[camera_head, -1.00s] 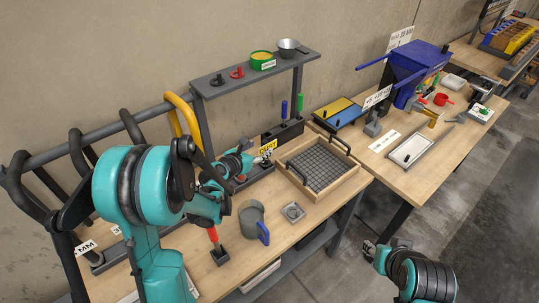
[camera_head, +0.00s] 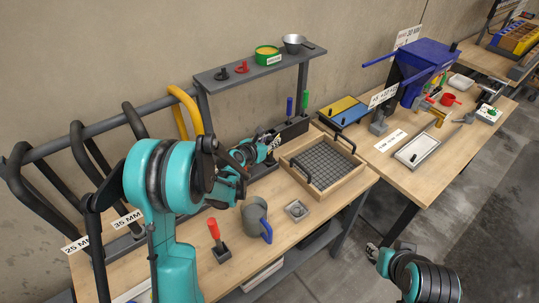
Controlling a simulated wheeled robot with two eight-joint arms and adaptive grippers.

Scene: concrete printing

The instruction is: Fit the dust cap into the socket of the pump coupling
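My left gripper (camera_head: 272,139) is over the back of the near bench, in front of a dark grey rack (camera_head: 264,172). Its fingers are small and partly hidden, so I cannot tell whether they hold anything. A red knobbed piece (camera_head: 242,67) and a black one (camera_head: 221,74) sit on the raised shelf; either may be a cap, but I cannot tell. A small square metal block with a round middle (camera_head: 296,209) lies on the bench front. I cannot clearly identify the pump coupling or its socket. My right gripper (camera_head: 372,249) is low, off the benches; its finger state is unclear.
A wooden tray with a grid (camera_head: 348,188) stands right of my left gripper. A grey jug with a blue handle (camera_head: 254,214) and a red-handled tool (camera_head: 214,231) stand in front. The grey shelf (camera_head: 275,66) overhangs the bench back. Thick hoses (camera_head: 88,153) hang left.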

